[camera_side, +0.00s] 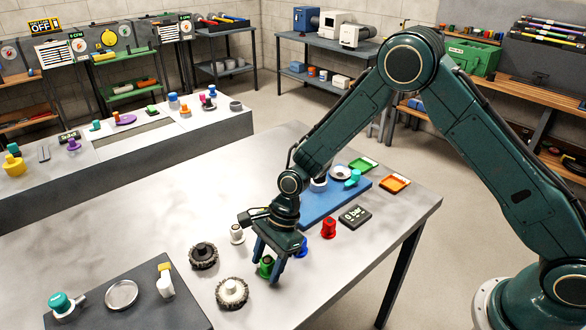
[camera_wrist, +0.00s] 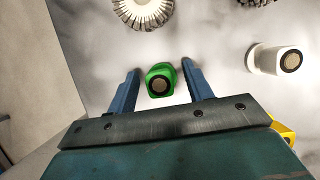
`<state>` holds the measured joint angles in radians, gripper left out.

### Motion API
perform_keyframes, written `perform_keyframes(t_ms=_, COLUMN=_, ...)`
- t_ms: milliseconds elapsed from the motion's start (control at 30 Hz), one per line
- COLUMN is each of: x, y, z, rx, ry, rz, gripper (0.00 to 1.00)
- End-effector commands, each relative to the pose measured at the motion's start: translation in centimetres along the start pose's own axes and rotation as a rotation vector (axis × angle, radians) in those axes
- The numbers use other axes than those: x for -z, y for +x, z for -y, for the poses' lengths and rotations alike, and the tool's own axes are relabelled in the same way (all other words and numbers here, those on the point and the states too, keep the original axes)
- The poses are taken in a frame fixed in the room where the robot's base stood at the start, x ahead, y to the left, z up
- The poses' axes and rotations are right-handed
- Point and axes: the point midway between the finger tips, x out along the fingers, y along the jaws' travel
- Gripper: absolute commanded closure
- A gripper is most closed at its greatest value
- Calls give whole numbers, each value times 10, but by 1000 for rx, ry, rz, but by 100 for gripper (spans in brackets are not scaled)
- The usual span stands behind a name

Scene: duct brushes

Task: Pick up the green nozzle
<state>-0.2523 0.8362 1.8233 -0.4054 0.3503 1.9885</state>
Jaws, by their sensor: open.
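The green nozzle (camera_side: 265,267) stands on the grey table, partly hidden by my gripper in the side view. In the wrist view the green nozzle (camera_wrist: 161,80) shows from above with a round tan end, between the two blue fingers. My gripper (camera_side: 267,273) points down over it, one finger on each side. In the wrist view my gripper (camera_wrist: 160,82) is open, with a gap between each finger and the nozzle; the right gap looks small.
A blue nozzle (camera_side: 301,246) and a red nozzle (camera_side: 329,228) stand to the right. A white nozzle (camera_side: 236,234), a dark round brush (camera_side: 203,256) and a pale brush (camera_side: 232,292) stand left and in front. A blue mat (camera_side: 318,208) lies behind.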

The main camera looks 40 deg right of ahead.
Motion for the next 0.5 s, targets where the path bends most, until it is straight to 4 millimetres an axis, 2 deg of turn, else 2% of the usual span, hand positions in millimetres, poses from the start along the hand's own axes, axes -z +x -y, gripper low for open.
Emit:
perform_keyframes(t_ms=200, x=0, y=0, z=0, rx=0, ry=0, rz=0, gripper=51)
perform_keyframes(t_ms=433, x=0, y=0, z=0, rx=0, ry=0, rz=0, gripper=96)
perform_keyframes(t_ms=500, x=0, y=0, z=0, rx=0, ry=0, rz=0, gripper=98)
